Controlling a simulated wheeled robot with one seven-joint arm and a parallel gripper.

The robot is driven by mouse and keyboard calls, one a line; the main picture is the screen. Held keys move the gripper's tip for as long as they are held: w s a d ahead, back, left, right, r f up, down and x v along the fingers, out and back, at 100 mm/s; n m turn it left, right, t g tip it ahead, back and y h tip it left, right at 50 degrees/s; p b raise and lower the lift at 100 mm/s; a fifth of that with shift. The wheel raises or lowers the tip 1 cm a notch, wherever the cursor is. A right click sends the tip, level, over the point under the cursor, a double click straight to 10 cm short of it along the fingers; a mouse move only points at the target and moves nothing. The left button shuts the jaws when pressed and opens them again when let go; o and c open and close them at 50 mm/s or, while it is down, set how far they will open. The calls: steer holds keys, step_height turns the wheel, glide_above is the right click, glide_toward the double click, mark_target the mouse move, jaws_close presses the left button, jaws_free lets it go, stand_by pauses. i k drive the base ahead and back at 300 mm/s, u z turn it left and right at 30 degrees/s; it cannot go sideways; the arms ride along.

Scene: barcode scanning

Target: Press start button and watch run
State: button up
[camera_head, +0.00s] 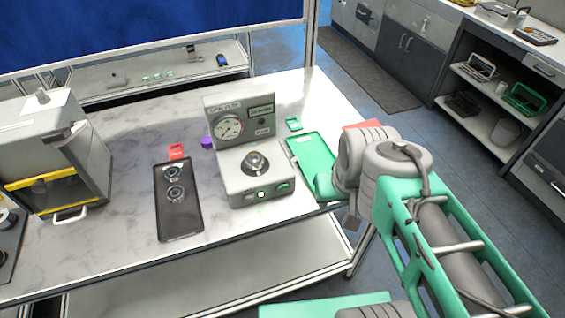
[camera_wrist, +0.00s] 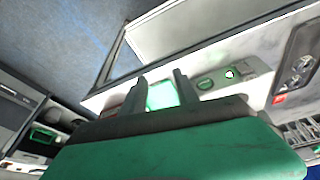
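The grey machine (camera_head: 243,165) stands on the marble table, with a round gauge, a small display and a dark round fixture on its base. Its front face carries a bright green-white button (camera_head: 261,195) in the middle and a darker green button (camera_head: 283,187) on the right. In the wrist view the front face (camera_wrist: 255,82) shows right of my fingers, with a lit white button (camera_wrist: 229,75) and a green one (camera_wrist: 205,84). My gripper (camera_wrist: 160,90) has its two dark fingers apart, with nothing held between them. In the head view my arm is right of the machine and largely hides the gripper.
A green tray (camera_head: 310,153) lies right of the machine, partly behind my arm. A black tray (camera_head: 178,215) with two round parts lies to its left. A grey box with a yellow-edged window (camera_head: 60,150) stands far left. The table's front edge is close to the machine.

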mark_target(284, 189)
steer(key=i, duration=0.25)
steer(key=u, duration=1.05)
steer(key=k, duration=1.35)
steer(key=u, duration=1)
steer(key=i, duration=0.95)
steer(key=z, duration=0.55)
steer(key=i, duration=0.4)
steer(key=z, duration=0.45)
